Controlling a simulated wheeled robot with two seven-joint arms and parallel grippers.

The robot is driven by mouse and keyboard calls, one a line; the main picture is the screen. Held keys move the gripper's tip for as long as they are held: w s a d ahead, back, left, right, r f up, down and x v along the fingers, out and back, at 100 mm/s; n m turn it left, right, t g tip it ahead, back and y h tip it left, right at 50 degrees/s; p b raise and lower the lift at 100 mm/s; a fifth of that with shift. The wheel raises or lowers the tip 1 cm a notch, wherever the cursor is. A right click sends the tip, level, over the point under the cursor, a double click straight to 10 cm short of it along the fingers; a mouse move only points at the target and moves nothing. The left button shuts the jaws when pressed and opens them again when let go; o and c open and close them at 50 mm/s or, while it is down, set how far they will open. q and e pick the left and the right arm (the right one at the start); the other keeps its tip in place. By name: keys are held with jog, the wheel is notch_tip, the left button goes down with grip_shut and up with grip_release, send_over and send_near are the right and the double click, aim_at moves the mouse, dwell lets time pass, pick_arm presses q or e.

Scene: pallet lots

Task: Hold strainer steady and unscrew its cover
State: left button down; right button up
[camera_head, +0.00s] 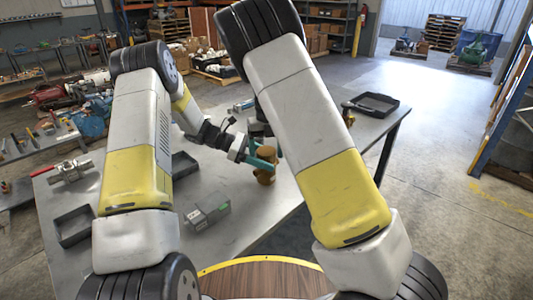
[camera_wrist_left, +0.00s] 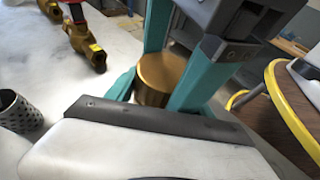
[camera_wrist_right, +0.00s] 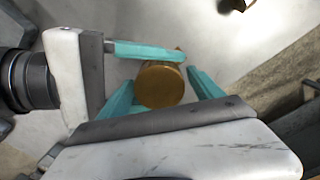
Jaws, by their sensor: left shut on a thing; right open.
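The brass strainer (camera_head: 266,176) stands near the middle of the grey table, upright as far as I can see. Its round brass end also shows in the left wrist view (camera_wrist_left: 158,80) and the right wrist view (camera_wrist_right: 160,86). My left gripper (camera_head: 260,160) reaches it from the left, with teal fingers shut on its body. My right gripper (camera_wrist_right: 164,78) is open, its fingers on either side of the round brass end; I cannot tell whether they touch it. My right arm hides most of that gripper in the head view. The thread and the cover's seam are not visible.
A black tray (camera_head: 372,105) lies at the table's far right. A grey box with a green part (camera_head: 207,214) and an open dark bin (camera_head: 74,226) are nearer. A valve fitting (camera_head: 70,170) lies at left.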

notch_tip(320, 180, up, 4)
jog(key=shift+a+r, duration=0.1)
jog(key=shift+r, duration=0.15)
jog(key=shift+c, duration=0.5)
jog(key=d+n+h, duration=0.1)
jog(key=d+n, duration=0.4)
jog(key=d, duration=0.4)
jog(key=a+r+n, duration=0.1)
jog(key=a+n, duration=0.1)
jog(key=n, duration=0.5)
jog(key=a+n, duration=0.3)
jog(key=n, duration=0.4)
jog(key=a+r+n, duration=0.1)
jog(key=a+n, duration=0.1)
jog(key=n, duration=0.5)
jog(key=shift+a+r+n+y, duration=0.3)
jog(key=shift+a+r+y, duration=0.05)
jog(key=shift+a+y, duration=0.05)
jog(key=shift+a+r+n, duration=0.25)
jog(key=shift+a+n, duration=0.2)
jog(key=shift+n, duration=0.25)
jog(key=shift+f, duration=3.9)
